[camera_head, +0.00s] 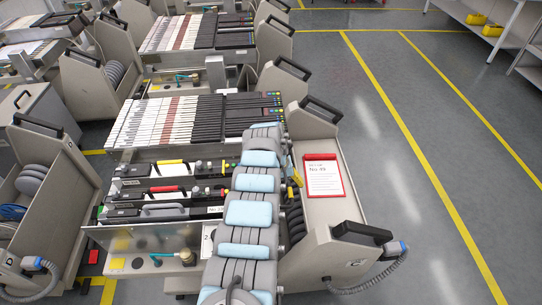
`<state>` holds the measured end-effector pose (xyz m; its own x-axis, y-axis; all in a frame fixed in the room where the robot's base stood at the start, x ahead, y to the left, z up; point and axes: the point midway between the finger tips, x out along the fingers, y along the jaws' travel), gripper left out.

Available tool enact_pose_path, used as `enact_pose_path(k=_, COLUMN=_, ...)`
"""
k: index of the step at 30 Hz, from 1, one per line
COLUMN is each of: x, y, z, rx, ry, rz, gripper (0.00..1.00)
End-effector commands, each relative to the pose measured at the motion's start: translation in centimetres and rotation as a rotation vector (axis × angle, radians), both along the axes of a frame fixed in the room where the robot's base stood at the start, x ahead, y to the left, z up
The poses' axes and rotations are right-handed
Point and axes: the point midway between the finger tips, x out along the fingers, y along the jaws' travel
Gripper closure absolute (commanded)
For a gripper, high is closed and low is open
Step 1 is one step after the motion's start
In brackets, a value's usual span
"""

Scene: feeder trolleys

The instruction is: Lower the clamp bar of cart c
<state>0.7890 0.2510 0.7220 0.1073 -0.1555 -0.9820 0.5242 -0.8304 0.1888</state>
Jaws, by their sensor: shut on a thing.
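Cart c (318,250) is the grey trolley at the front right, with a letter C low on its near side panel. It carries a row of white, brown and black feeders (205,118) at the back and several separate feeders with handles nearer the front. My arm (250,213), grey with light blue pads, reaches up the picture across the cart and covers part of its middle. My gripper is hidden behind the arm, so its jaws and what they touch do not show. I cannot pick out the clamp bar for certain; the arm may cover it.
A red-framed card (323,177) lies on the cart's right side panel. A black handle (362,232) and a grey cable (372,283) are at its front right corner. Other trolleys stand left and behind. The floor (430,150) to the right is free, with yellow lines.

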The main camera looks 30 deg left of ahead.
Motion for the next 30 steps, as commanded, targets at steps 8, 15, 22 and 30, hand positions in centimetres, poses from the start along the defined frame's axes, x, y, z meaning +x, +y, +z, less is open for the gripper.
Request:
enact_pose_path(k=8, x=-0.3, y=-1.1, z=1.2, rx=-0.019, ry=0.009, rz=-0.013, gripper=1.00)
enact_pose_path(k=15, x=-0.2, y=-0.1, z=2.2, rx=-0.010, ry=0.002, rz=-0.005, gripper=1.00)
enact_pose_path(k=22, x=-0.5, y=0.6, z=3.6, rx=-0.007, ry=-0.002, rz=-0.003, gripper=1.00)
enact_pose_path(k=30, x=-0.7, y=1.2, z=4.4, rx=-0.005, ry=-0.003, rz=-0.001, gripper=1.00)
